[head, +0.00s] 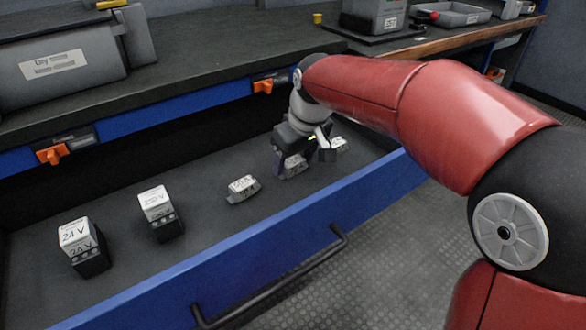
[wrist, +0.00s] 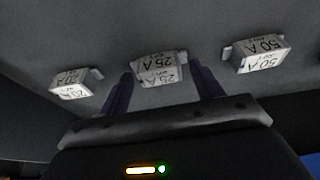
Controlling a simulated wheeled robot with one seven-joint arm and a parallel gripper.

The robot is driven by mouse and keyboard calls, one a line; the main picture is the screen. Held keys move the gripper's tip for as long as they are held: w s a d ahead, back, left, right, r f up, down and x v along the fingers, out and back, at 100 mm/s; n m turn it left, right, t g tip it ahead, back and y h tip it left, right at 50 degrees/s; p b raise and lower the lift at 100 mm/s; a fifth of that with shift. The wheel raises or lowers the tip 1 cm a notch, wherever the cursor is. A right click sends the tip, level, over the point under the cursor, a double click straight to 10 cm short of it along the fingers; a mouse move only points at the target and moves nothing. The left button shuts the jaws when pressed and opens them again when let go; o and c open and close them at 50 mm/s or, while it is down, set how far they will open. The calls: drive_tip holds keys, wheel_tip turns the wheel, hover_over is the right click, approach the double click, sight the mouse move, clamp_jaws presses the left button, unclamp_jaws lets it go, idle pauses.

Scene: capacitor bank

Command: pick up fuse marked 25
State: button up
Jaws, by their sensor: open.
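The fuse marked 25 A (wrist: 158,68) is a small pale block with black print. In the wrist view it lies between the two dark fingers of my gripper (wrist: 160,82), near their tips. The fingers are apart, and I cannot tell whether either touches it. In the head view my gripper (head: 290,157) points down into the open drawer over this fuse (head: 293,167), partly hiding it.
A 50 A fuse (wrist: 258,54) and another fuse (wrist: 75,83) flank it. The drawer (head: 205,205) also holds two taller 24 V blocks (head: 76,236) (head: 156,204) at left. Its blue front wall (head: 240,245) rises nearby; the worktop edge overhangs behind.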

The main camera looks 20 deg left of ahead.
drive_tip(key=shift+a+f, duration=0.1)
drive_tip(key=shift+f, duration=0.25)
drive_tip(key=c, duration=1.1)
drive_tip(key=shift+r, duration=0.1)
